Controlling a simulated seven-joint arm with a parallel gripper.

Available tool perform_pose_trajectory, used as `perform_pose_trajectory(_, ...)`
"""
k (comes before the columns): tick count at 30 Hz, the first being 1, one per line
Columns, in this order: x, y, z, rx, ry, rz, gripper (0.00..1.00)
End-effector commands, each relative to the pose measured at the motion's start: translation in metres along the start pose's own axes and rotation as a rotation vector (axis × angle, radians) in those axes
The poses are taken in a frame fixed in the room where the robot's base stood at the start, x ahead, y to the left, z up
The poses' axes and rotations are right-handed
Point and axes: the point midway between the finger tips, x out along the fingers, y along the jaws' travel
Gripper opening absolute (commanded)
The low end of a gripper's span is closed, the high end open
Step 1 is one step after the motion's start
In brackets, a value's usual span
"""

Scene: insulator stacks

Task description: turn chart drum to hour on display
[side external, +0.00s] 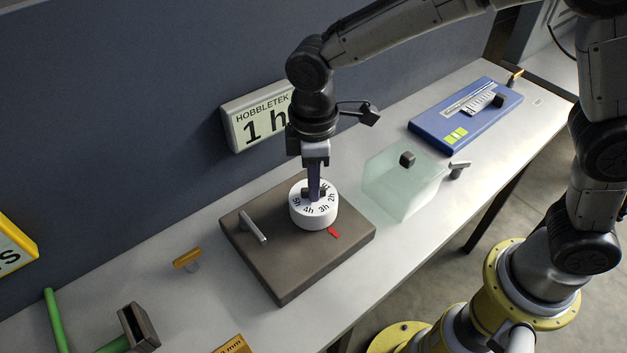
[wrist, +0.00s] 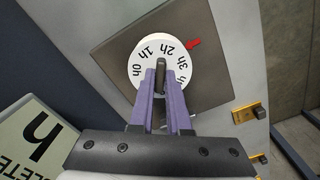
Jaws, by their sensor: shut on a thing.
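The white chart drum (side external: 300,217) sits on a brown base plate (side external: 275,265), with hour marks from 0h to 5h around its top in the wrist view (wrist: 140,60). A red pointer (side external: 333,232) is fixed on the plate beside the drum; it lies between 2h and 3h, seemingly nearer 3h, in the wrist view (wrist: 194,43). The wall display (side external: 258,122) reads "HOBBLETEK" and "1 h", its right side partly hidden by my arm. My gripper (side external: 315,192) points down and is shut on the dark grip bar (wrist: 161,76) on the drum's top.
A translucent greenish block (side external: 395,185) and a blue device (side external: 465,115) lie to the right. A brass-topped piece (side external: 187,258) and a green-handled tool (side external: 55,320) are at left.

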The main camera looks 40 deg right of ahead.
Motion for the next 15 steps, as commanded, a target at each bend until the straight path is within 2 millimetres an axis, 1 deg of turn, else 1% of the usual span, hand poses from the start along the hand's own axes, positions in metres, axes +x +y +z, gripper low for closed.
perform_pose_trajectory(5, -0.0009, 0.0, -0.0002, 0.114, 0.001, 0.001, 0.0)
perform_pose_trajectory(15, -0.0015, 0.0002, -0.0004, 0.416, 0.003, 0.001, 0.0)
